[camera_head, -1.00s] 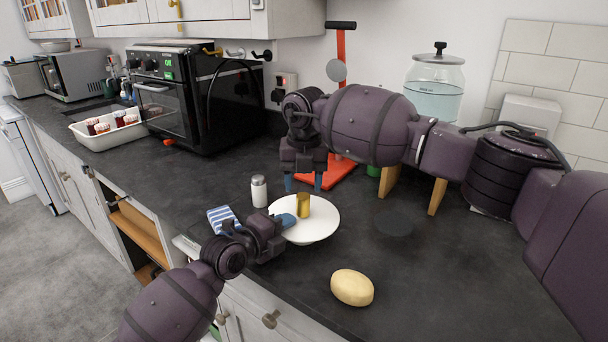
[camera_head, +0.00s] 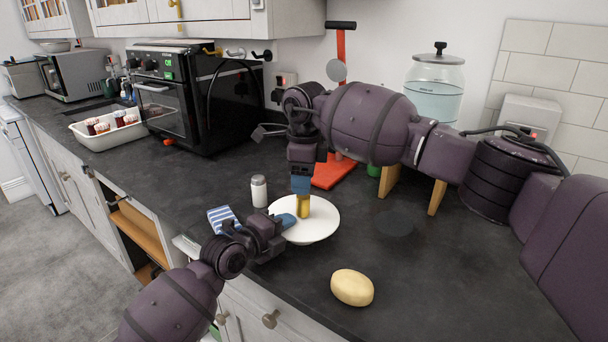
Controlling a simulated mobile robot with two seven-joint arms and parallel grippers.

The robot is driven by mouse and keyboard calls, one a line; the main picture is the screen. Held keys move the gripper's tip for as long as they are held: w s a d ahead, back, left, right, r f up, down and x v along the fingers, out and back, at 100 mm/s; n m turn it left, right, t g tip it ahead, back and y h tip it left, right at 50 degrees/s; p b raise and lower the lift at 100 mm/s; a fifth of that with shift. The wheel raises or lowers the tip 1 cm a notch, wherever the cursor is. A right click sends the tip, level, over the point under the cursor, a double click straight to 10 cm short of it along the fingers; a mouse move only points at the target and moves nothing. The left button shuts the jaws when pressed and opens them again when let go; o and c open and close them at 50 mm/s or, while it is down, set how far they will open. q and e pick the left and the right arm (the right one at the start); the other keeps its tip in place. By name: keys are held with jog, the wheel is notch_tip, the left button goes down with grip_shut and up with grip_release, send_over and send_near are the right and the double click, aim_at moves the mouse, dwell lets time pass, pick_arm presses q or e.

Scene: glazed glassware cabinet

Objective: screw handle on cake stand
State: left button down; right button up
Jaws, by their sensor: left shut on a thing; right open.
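The white cake stand (camera_head: 322,227) is on the dark worktop near its front edge. A gold handle (camera_head: 304,208) stands upright at the middle of its plate. My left gripper (camera_head: 287,221) is shut on the left rim of the cake stand. My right gripper (camera_head: 301,186) points straight down, open, with its blue fingertips at the top of the handle. The fingers are seen edge-on, so the gap between them is hidden, and I cannot tell whether they touch the handle.
A white-capped shaker (camera_head: 259,191) stands close behind the stand, and a blue-striped cloth (camera_head: 222,218) lies to its left. A yellow oval object (camera_head: 352,287) lies in front. A red stand (camera_head: 335,171) is behind my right gripper. The worktop to the right is mostly clear.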

aim_at(303, 206)
jog(key=n, duration=0.6)
jog(key=shift+r+n, duration=0.1)
jog(key=shift+n, duration=0.3)
jog(key=n, duration=0.5)
jog(key=shift+d+r+n, duration=0.1)
jog(key=shift+r+n, duration=0.05)
jog(key=shift+n, duration=0.15)
jog(key=shift+w+f, duration=0.1)
jog(key=shift+f, duration=3.9)
